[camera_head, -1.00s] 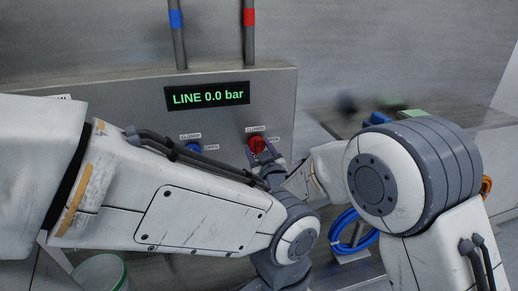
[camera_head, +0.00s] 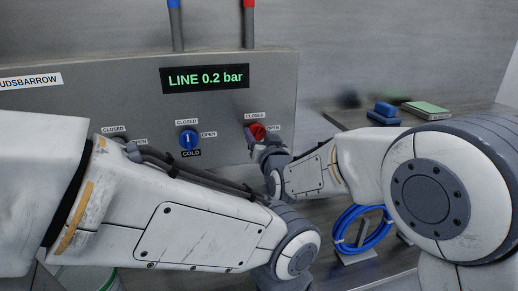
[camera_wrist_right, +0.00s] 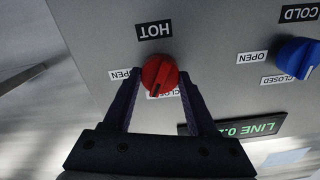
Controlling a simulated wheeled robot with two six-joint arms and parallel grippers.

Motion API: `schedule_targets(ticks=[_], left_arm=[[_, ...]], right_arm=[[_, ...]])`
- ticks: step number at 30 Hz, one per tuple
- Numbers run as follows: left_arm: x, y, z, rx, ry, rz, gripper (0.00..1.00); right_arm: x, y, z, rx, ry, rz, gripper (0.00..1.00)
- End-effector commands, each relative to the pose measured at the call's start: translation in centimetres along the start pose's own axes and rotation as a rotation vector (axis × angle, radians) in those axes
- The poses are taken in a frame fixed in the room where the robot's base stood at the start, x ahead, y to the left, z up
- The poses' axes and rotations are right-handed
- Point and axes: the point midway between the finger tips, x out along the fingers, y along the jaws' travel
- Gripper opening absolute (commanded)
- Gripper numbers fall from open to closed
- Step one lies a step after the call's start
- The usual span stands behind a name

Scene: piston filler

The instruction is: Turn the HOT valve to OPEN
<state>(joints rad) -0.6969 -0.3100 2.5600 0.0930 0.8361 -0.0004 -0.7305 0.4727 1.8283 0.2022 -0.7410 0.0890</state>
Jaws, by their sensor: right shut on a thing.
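The red HOT valve knob (camera_head: 256,132) is on the front of the grey panel (camera_head: 225,100), with a CLOSED label above it and an OPEN label to its right. In the right wrist view, which is upside down, the red knob (camera_wrist_right: 160,70) sits between the fingers of my right gripper (camera_wrist_right: 160,78), shut on it. Its dark pointer mark is near the partly hidden CLOSED label, tilted slightly toward OPEN. In the head view the right gripper (camera_head: 262,140) covers the knob's lower part. The display (camera_head: 205,77) reads LINE 0.2 bar. My left gripper is out of view.
The blue COLD knob (camera_head: 188,140) is left of the red one. A further CLOSED label (camera_head: 113,129) is farther left, its valve hidden behind my left arm. A green-topped block (camera_head: 425,108) lies on the right counter.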

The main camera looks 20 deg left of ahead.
Motion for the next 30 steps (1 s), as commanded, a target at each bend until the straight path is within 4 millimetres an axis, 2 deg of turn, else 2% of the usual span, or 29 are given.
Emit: schedule_targets(ticks=[1, 15, 24, 30], left_arm=[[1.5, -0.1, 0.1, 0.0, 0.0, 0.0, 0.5], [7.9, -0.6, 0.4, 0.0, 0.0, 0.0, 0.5], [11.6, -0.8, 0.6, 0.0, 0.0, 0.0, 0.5], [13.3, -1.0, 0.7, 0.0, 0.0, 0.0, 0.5]], right_arm=[[0.0, 0.2, 0.5, 0.046, 0.005, -0.001, 0.02], [0.0, 0.2, 0.6, 0.493, 0.003, -0.001, 0.02], [0.0, 0.3, 0.5, 0.768, 0.002, -0.001, 0.02], [0.0, 0.3, 0.4, 0.915, 0.002, -0.001, 0.02]])
